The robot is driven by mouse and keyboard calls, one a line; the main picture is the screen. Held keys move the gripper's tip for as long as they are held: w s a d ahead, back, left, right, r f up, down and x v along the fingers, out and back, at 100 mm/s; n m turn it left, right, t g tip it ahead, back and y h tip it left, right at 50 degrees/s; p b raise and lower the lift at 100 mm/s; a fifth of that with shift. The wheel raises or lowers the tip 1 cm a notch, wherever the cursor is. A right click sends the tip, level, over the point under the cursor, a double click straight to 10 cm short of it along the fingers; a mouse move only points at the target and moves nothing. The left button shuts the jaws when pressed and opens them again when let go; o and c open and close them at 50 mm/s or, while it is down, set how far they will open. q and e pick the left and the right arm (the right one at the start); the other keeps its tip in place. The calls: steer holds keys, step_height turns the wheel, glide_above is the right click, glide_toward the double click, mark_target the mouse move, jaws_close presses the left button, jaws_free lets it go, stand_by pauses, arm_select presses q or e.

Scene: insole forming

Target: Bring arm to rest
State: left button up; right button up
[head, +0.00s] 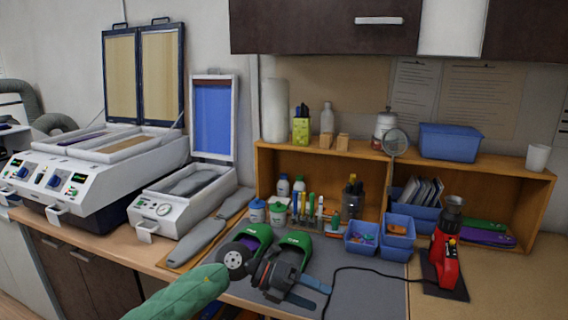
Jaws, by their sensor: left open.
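My left arm comes in from the bottom left in a green sleeve. My left gripper (318,299) is dark grey, with two blue-grey fingers spread apart and pointing to the lower right. It is open and looks empty, above the front part of the grey mat (365,293). Behind it is a green tool (296,241), partly hidden by the gripper. Another green tool with a round wheel (250,240) lies just left of it. I cannot tell how high the gripper is above the mat. My right gripper is not in view.
A red tool (446,258) on a dark base stands at right, with a black cable crossing the mat. Blue bins (362,240) and bottles stand before the wooden shelf (520,174). Grey insoles (200,240) and two white presses (150,215) are at left. The front right bench is clear.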

arm_select(q)
step_height(320, 180, up, 4)
steer(key=s+d+f+n+t+h, duration=0.1)
steer(key=d+n+h, duration=0.1)
steer(key=h, duration=0.2)
steer(key=w+a+r+n+t+h, duration=0.15)
steer(key=a+n+t, duration=0.25)
steer(key=n+t, duration=0.5)
steer(key=w+a+r+n+t+y, duration=0.1)
steer(key=a+r+n+t, duration=0.2)
steer(key=n+t, duration=0.55)
steer(key=s+a+f+n+y, duration=0.3)
steer(key=a+f+n+y, duration=1.35)
steer(key=f, duration=0.25)
steer(key=s+a+f+n+g+y, duration=0.1)
steer(key=s+a+f+n+g, duration=0.15)
steer(key=s+f+g, duration=0.6)
steer(key=s+a+f+n+g, duration=0.3)
steer(key=s+f, duration=0.6)
steer(key=s, duration=0.8)
steer(key=s+d+f+g, duration=0.1)
steer(key=s+d+f, duration=0.1)
steer(key=f, duration=1.4)
steer(key=s+d+f+m+g, duration=0.1)
steer(key=s+f, duration=0.1)
steer(key=f, duration=1.5)
steer(key=shift+d, duration=0.4)
